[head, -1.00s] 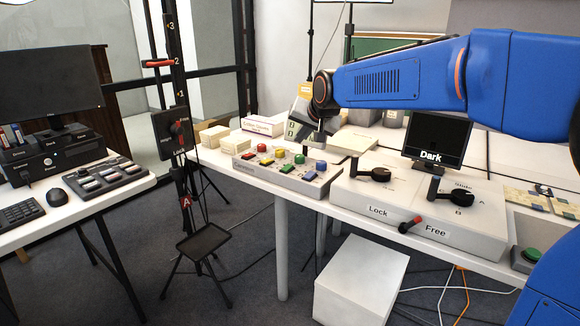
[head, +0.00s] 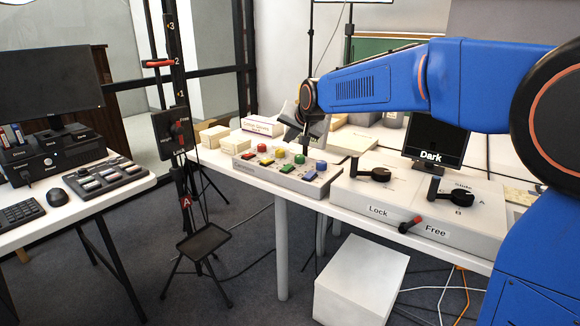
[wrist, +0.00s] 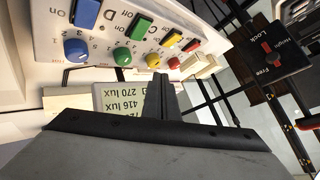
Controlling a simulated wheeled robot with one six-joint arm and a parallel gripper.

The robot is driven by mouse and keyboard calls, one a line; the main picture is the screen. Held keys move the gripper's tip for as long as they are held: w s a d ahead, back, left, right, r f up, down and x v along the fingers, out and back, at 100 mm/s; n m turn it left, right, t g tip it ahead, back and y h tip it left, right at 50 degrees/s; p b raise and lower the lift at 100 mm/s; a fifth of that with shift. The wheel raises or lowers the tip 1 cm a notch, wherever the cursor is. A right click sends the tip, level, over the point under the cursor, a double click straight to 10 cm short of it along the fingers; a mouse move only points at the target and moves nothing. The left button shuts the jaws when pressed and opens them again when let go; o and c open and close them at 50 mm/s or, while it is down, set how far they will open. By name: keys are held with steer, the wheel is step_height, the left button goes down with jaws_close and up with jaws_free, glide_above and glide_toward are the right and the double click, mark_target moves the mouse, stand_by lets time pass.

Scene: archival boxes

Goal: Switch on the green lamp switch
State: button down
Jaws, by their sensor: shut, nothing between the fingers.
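The control panel (head: 243,167) on the white table has a row of coloured rocker switches with round knobs behind them. My gripper (head: 305,146) is shut and empty, above the back of the panel. In the wrist view its closed fingers (wrist: 162,88) point towards the panel, apart from the switch.
A small screen (head: 432,150) reads "Dark". Cream boxes (head: 214,136) lie left of the panel. A white block (head: 360,285) stands on the floor.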

steer(key=shift+w+d+f, duration=0.1)
steer(key=shift+f, duration=1.05)
steer(key=shift+w+d+f, duration=0.1)
steer(key=shift+w+f, duration=0.05)
steer(key=shift+f, duration=1)
steer(key=shift+w+d+f, duration=0.1)
steer(key=shift+f, duration=1.05)
steer(key=shift+f, duration=0.2)
steer(key=shift+f, duration=0.15)
steer(key=shift+w+f, duration=0.1)
steer(key=shift+f, duration=0.25)
stand_by(0.3)
steer(key=shift+r, duration=0.75)
steer(key=shift+r, duration=0.1)
steer(key=r, duration=0.4)
steer(key=shift+s+a+r, duration=0.25)
steer(key=shift+s+r, duration=0.1)
steer(key=shift+r, duration=0.05)
